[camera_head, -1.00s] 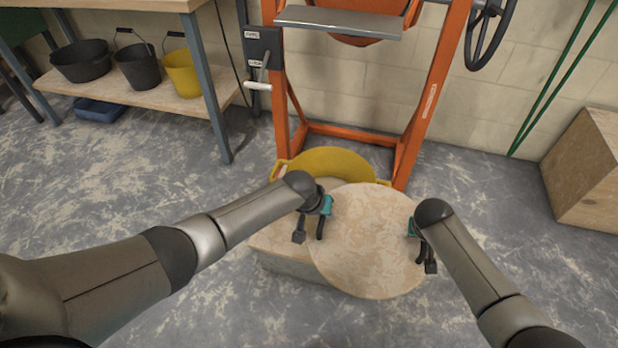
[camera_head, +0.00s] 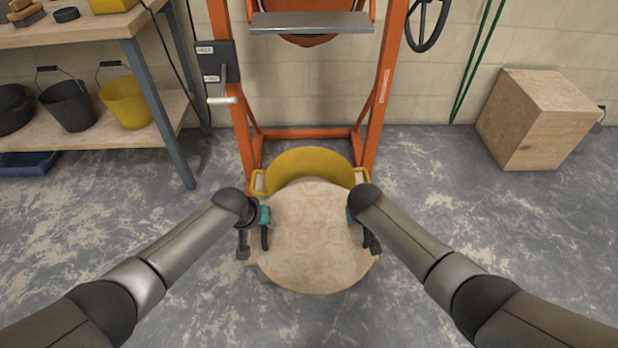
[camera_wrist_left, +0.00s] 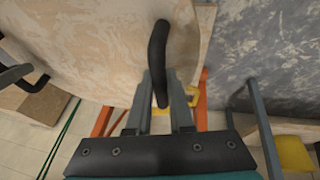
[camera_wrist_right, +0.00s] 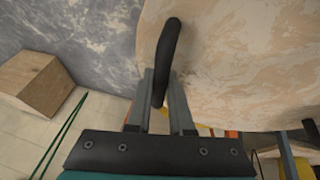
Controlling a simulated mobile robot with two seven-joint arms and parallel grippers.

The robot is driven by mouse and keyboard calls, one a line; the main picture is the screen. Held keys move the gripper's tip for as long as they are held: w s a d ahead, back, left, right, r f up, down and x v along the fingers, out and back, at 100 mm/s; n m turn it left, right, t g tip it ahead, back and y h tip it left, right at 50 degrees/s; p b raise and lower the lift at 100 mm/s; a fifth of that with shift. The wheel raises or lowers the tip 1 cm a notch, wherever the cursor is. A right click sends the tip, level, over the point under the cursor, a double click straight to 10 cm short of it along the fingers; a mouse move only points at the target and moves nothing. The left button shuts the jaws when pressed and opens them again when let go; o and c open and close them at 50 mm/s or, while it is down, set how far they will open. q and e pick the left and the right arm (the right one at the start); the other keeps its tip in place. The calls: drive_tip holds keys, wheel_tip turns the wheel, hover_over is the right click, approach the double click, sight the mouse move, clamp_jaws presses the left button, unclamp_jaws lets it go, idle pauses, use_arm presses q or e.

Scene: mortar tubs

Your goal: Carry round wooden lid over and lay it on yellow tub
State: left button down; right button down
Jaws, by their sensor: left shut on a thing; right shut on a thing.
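The round wooden lid (camera_head: 312,245) is pale and held between my two grippers in the head view, in front of the yellow tub. My left gripper (camera_head: 254,242) is shut on the black handle at the lid's left side; that handle shows between the fingers in the left wrist view (camera_wrist_left: 158,60). My right gripper (camera_head: 366,236) is shut on the handle at the lid's right side, seen in the right wrist view (camera_wrist_right: 168,60). The yellow tub (camera_head: 308,163) stands behind the lid with its back rim and side handles showing; its front is hidden by the lid.
An orange frame (camera_head: 380,90) with a grey crossbar stands right behind the tub. A workbench (camera_head: 75,42) with black and yellow buckets on its shelf is at the left. A wooden box (camera_head: 535,120) is at the back right. Floor at both sides is clear.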

sight(266, 241)
use_arm(q)
drive_tip(key=shift+f, duration=0.1)
use_arm(e)
drive_tip(key=shift+d+f, duration=0.1)
